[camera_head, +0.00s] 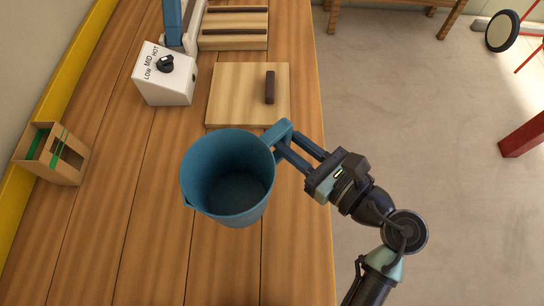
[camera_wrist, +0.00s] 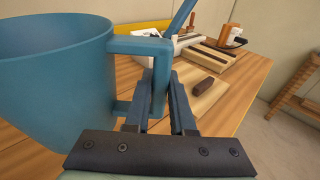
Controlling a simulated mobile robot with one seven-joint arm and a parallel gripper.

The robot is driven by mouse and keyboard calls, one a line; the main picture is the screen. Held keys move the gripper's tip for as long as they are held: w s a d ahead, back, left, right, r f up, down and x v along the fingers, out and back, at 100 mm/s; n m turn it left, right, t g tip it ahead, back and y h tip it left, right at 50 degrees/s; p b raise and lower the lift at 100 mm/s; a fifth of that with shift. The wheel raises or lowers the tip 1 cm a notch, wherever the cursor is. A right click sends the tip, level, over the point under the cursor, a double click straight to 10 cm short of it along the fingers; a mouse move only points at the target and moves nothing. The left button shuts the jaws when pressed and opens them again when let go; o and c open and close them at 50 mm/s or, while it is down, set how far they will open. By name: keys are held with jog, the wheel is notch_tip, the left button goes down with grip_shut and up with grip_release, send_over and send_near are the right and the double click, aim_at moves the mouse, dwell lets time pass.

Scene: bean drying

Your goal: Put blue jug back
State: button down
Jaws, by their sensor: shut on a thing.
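The blue jug (camera_head: 226,178) is upright over the wooden table in the head view, with its open mouth facing up and its inside looking empty. In the wrist view the jug (camera_wrist: 50,80) fills the left side. My gripper (camera_head: 287,146) is shut on the jug's handle, to the right of the jug's body. In the wrist view my gripper's fingers (camera_wrist: 163,100) stand on either side of the handle. I cannot tell whether the jug's base touches the table or hangs above it.
A wooden board with a dark handle (camera_head: 228,95) lies just beyond the jug. A white control box (camera_head: 164,75) marked LOW, MID, HOT stands behind left. A cardboard box (camera_head: 50,154) sits by the yellow edge. The table (camera_head: 130,250) is clear at front left.

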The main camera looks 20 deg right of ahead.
aim_at(247, 175)
jog(key=shift+w+f, duration=0.1)
jog(key=shift+f, duration=3.5)
jog(key=shift+f+b, duration=0.2)
jog(key=shift+b, duration=0.15)
jog(key=c, duration=0.8)
grip_release()
jog(key=shift+o, duration=0.2)
